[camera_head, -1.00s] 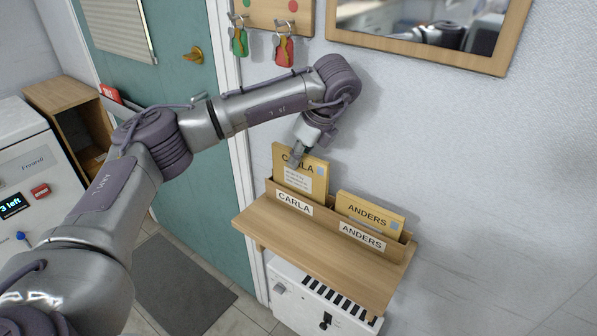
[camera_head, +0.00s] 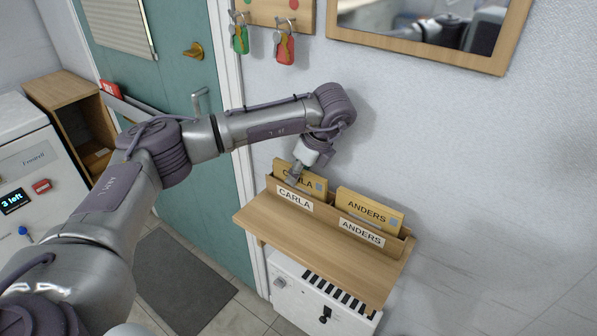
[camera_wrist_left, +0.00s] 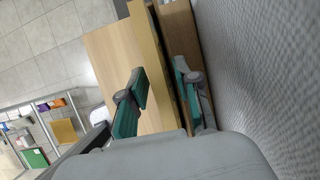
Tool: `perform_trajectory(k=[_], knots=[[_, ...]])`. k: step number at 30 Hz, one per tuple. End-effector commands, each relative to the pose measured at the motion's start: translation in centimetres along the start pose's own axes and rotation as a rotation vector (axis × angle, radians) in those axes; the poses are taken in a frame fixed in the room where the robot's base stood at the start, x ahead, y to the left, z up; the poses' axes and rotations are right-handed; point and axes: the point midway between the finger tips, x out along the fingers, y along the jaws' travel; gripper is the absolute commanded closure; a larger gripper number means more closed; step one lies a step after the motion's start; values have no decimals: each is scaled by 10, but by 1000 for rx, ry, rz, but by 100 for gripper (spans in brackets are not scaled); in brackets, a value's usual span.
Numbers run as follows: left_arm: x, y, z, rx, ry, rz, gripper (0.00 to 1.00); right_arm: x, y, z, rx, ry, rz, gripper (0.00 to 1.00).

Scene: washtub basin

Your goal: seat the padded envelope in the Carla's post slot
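The padded envelope (camera_head: 314,184), tan and marked CARLA, stands upright in the slot of the wooden rack labelled CARLA (camera_head: 294,199). Its lower part is hidden behind the slot's front board. My left gripper (camera_head: 298,172) is at the envelope's top edge, with one finger in front of its face. In the left wrist view the two teal-padded fingers (camera_wrist_left: 160,95) stand apart on either side of the envelope's edge (camera_wrist_left: 149,35), with a gap visible. My right gripper is in neither view.
Another envelope (camera_head: 369,209) marked ANDERS stands in the slot to the right. The rack has a wooden shelf (camera_head: 300,238) in front, above a white cabinet (camera_head: 290,288). The wall is close behind. Keys (camera_head: 284,48) and a framed mirror (camera_head: 430,50) hang above.

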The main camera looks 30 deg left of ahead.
Motion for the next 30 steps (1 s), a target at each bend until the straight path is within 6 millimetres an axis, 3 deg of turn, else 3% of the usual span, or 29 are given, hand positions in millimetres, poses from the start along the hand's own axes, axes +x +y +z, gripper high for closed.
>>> perform_trajectory(k=[9, 14, 24, 30], knots=[[-1, 0, 0, 0, 0, 0, 58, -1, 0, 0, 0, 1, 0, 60], [-12, -1, 1, 0, 1, -5, 58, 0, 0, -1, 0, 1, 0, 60], [-84, -1, 1, -1, -1, -5, 58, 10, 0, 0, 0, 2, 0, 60], [-115, -1, 2, 0, -1, -3, 58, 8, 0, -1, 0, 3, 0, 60]])
